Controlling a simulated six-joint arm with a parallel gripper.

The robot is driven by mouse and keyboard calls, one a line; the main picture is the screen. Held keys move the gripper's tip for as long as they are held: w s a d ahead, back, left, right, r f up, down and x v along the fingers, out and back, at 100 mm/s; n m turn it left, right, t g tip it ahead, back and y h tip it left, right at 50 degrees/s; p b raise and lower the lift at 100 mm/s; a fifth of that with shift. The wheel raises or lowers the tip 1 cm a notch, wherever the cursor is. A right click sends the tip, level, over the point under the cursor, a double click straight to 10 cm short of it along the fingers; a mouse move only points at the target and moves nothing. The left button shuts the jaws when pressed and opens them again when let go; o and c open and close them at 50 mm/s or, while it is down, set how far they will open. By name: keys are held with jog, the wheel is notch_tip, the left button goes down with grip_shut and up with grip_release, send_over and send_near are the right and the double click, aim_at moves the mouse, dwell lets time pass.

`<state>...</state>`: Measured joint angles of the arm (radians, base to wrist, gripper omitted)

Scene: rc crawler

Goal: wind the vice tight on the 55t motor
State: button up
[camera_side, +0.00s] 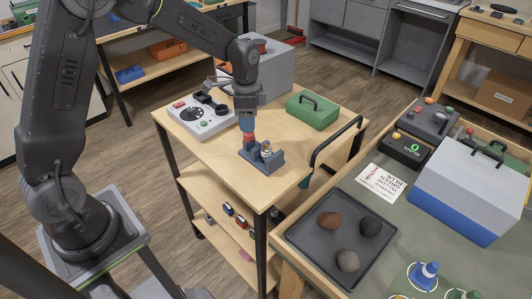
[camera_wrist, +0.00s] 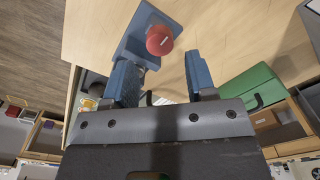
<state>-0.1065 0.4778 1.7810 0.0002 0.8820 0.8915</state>
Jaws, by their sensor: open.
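The small blue-grey vice (camera_side: 271,166) stands on the light wooden cart top in the side view, and part of it shows in the wrist view (camera_wrist: 146,18). A small silver and brass-coloured cylinder, apparently the 55t motor (camera_side: 266,149), stands upright in the vice. I cannot tell how closely the jaws meet it. The vice's red round knob (camera_wrist: 159,39) has a white mark on its face. My gripper (camera_side: 248,129) points down over the knob. In the wrist view my gripper (camera_wrist: 160,62) is open, with the knob just beyond and between its blue fingertips. The motor is not clear there.
A grey-white control box (camera_side: 203,118) with dials stands left of the vice. A green case (camera_side: 312,110) and a grey block (camera_side: 270,67) stand behind. A dark tray with several stones (camera_side: 345,278) lies on the right bench. The cart's front edge is clear.

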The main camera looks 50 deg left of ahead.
jog(key=shift+f, duration=2.1)
jog(key=c, duration=0.8)
jog(key=shift+m, duration=1.5)
jog(key=shift+m, duration=1.5)
